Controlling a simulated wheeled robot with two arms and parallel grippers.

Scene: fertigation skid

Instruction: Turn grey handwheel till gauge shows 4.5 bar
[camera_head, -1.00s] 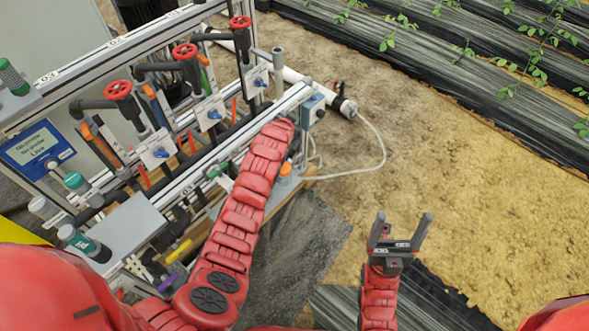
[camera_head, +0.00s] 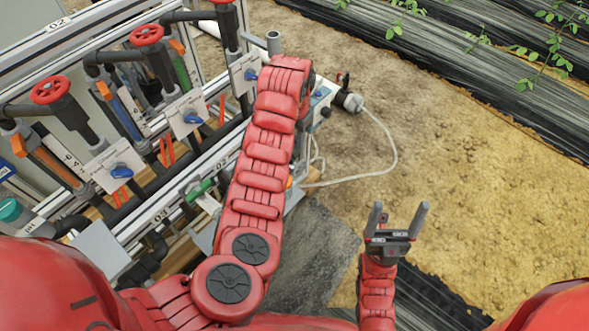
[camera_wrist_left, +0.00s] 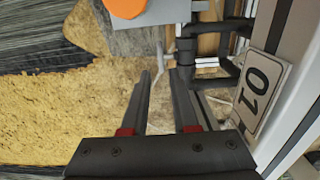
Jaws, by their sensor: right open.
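No grey handwheel and no pressure gauge can be made out in either view. The handwheels that show on the skid in the head view are red: one (camera_head: 50,89) at the left and one (camera_head: 147,34) further back. My left arm reaches over the skid's right end and hides part of it, along with its own gripper. In the left wrist view my left gripper (camera_wrist_left: 163,75) has its two fingers apart with nothing between them. It points toward grey pipework (camera_wrist_left: 205,65). My right gripper (camera_head: 400,215) is open and empty over the ground.
White plates with blue knobs (camera_head: 122,171) line the skid's front. An orange knob (camera_wrist_left: 125,6) on a grey box and a plate marked 01 (camera_wrist_left: 261,93) are close to my left fingers.

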